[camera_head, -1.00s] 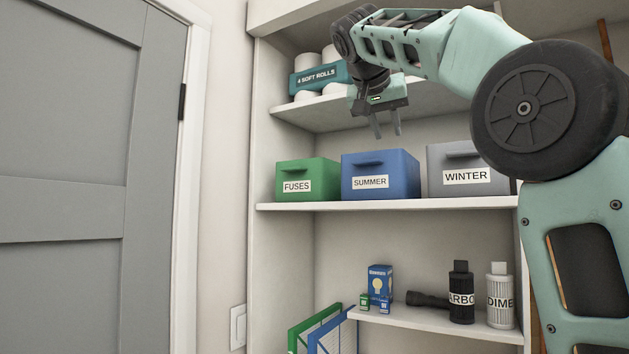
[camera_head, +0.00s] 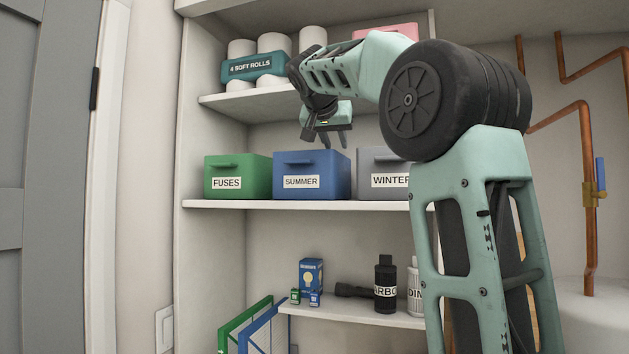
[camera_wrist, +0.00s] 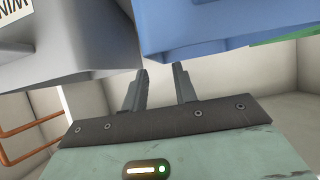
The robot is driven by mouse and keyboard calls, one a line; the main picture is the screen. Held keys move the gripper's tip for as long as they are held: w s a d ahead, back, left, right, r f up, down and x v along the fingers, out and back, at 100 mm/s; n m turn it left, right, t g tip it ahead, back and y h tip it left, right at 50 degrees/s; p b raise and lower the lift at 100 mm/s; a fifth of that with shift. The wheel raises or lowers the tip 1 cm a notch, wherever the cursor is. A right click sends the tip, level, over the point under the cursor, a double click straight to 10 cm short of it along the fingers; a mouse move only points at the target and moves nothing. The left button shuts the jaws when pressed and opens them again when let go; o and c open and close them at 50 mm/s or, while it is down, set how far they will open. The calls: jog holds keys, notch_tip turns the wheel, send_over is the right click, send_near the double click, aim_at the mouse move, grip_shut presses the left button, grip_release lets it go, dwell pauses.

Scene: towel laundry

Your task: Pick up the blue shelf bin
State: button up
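The blue shelf bin (camera_head: 312,180), labelled SUMMER, sits on the middle shelf between a green bin and a grey bin. It also shows upside down at the top of the wrist view (camera_wrist: 205,28). My gripper (camera_head: 335,140) hangs above and in front of the blue bin's right part, fingers pointing down. In the wrist view its two fingers (camera_wrist: 160,85) are apart with nothing between them. The fingers look clear of the bin; the exact gap cannot be told.
The green FUSES bin (camera_head: 238,182) stands close on the left, the grey WINTER bin (camera_head: 382,163) close on the right. Bottles (camera_head: 385,285) and small boxes stand below. Copper pipes (camera_head: 585,200) run at the right.

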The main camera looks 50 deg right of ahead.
aim_at(341, 154)
jog(key=p+x, duration=0.3)
jog(key=x, duration=0.1)
jog(key=shift+s+d+p, duration=0.1)
jog(key=shift+d+p, duration=0.25)
jog(key=shift+d, duration=0.1)
jog(key=shift+d+f, duration=0.25)
jog(key=shift+f, duration=0.1)
grip_shut()
dwell(0.8)
